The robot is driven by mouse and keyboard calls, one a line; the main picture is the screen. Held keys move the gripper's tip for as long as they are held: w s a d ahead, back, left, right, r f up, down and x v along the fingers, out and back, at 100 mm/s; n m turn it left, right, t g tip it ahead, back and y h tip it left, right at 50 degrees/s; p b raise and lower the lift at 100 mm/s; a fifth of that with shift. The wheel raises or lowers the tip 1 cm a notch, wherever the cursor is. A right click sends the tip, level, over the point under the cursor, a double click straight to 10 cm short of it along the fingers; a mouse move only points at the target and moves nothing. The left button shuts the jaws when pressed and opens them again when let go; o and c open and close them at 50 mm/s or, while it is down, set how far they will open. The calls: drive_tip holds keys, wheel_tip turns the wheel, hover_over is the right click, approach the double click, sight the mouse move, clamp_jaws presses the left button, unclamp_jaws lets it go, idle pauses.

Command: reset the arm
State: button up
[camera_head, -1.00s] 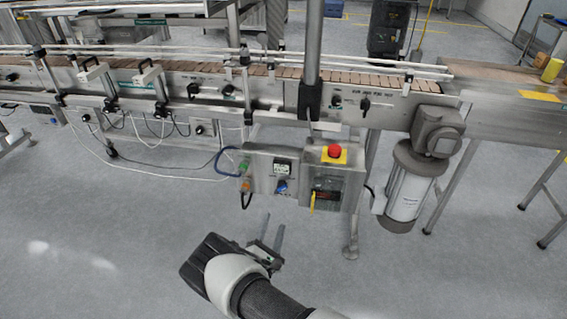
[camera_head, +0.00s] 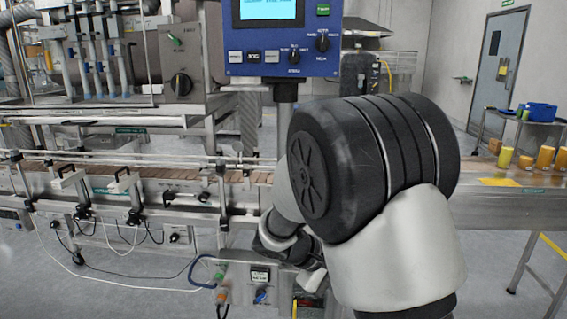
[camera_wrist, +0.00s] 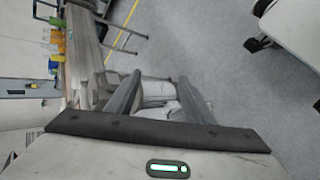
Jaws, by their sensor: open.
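My arm rises large in the right half of the head view, in front of the conveyor (camera_head: 155,175). My gripper shows in the wrist view (camera_wrist: 158,95), with its two fingers apart and nothing between them. In the head view the fingers are hidden behind my arm.
A blue control panel (camera_head: 275,62) on a post stands behind the conveyor. A control box (camera_head: 258,285) hangs below it, partly hidden by my arm. Yellow containers (camera_head: 545,157) stand at the right. Floor at the lower left is mostly clear.

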drive_tip(key=s+a+r+m+t+y, duration=0.25)
drive_tip(key=s+r+y, duration=0.3)
drive_tip(key=s, duration=0.55)
drive_tip(key=s+a+r+m+t+y, duration=0.1)
drive_tip(key=s+r+m+y, duration=0.35)
drive_tip(key=s+r, duration=0.4)
wheel_tip(320, 180, up, 25)
drive_tip(key=s+p, duration=0.1)
drive_tip(key=p, duration=2.5)
drive_tip(key=shift+s+r+n+p, duration=0.15)
drive_tip(key=shift+s+n+p, duration=0.2)
drive_tip(key=shift+n, duration=0.05)
drive_tip(key=shift+g, duration=0.25)
